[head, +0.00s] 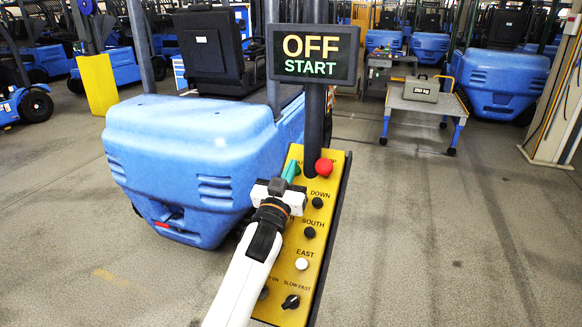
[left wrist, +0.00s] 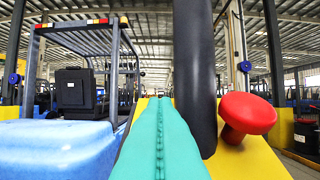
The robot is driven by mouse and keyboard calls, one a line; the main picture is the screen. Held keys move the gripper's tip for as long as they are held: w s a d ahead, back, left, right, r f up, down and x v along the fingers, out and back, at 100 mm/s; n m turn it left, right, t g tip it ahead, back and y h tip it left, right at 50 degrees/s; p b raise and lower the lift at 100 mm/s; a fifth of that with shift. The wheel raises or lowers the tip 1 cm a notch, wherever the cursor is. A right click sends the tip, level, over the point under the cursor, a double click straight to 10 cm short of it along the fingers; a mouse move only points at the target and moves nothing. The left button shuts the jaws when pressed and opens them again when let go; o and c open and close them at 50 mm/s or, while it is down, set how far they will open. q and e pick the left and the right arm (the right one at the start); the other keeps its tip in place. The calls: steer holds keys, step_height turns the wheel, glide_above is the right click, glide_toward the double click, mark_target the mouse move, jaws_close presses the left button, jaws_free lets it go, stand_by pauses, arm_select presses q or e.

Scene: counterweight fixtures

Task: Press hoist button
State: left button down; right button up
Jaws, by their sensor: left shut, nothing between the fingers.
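A yellow control panel (head: 322,225) on a dark post carries the hoist buttons. At its top right is a red mushroom button (head: 324,167), also in the left wrist view (left wrist: 247,115). Below are black buttons at DOWN (head: 318,203) and SOUTH (head: 309,232), and a white one at EAST (head: 302,264). My left gripper (head: 291,170) has its teal fingers shut and empty, over the panel's upper left, left of the red button. The fingers (left wrist: 157,140) and arm hide the left column of buttons; I cannot tell whether they touch one. My right gripper is not in view.
A display (head: 312,55) above the panel reads OFF and START. The dark post (left wrist: 195,75) stands close to the fingers' right. A blue forklift (head: 190,145) is behind the panel at left. A table (head: 425,103) with a 250 kg weight (head: 421,89) stands farther back right.

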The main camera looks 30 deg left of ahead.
arm_select(q)
steer(key=shift+w+f, duration=0.2)
steer(key=shift+f, duration=0.25)
steer(key=shift+f, duration=0.1)
steer(key=shift+w+a+f+b, duration=0.1)
steer(key=shift+w+f+b, duration=0.25)
steer(key=shift+f+b, duration=0.35)
steer(key=shift+w, duration=0.15)
steer(key=shift+r, duration=0.15)
